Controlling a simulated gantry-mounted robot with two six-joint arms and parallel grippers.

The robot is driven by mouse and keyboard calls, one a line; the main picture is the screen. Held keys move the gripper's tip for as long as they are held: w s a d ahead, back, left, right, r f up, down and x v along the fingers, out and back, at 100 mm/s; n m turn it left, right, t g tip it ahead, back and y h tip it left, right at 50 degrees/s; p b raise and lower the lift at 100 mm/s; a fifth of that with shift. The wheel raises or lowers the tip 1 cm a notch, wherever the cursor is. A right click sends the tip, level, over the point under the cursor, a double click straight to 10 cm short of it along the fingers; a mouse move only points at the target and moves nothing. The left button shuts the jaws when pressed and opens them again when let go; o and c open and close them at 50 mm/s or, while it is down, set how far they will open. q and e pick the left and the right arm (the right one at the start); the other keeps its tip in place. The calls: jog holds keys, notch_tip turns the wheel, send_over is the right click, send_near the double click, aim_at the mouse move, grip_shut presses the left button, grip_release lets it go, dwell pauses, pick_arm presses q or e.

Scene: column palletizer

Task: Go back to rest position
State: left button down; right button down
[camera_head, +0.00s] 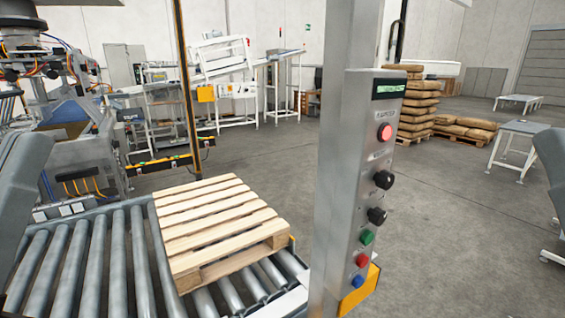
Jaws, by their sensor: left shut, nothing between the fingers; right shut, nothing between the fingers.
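Neither of my grippers shows in the head view. Smooth grey parts at the left and right picture edges look like links of my own arms, but no fingers can be seen. A wooden pallet (215,222) lies empty on the roller conveyor (88,265) at the lower left. A metal control column (345,200) stands upright right of the pallet, with a red lit button, dark knobs and coloured buttons on its face.
Stacked brown sacks (418,105) stand on a pallet at the back right. A low grey table (515,128) is at the right. Machinery with cables fills the left back. A dark post with a yellow stripe (187,90) rises behind the pallet. The concrete floor (455,215) right of the column is clear.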

notch_tip(320, 180, up, 38)
jog(key=p, duration=3.7)
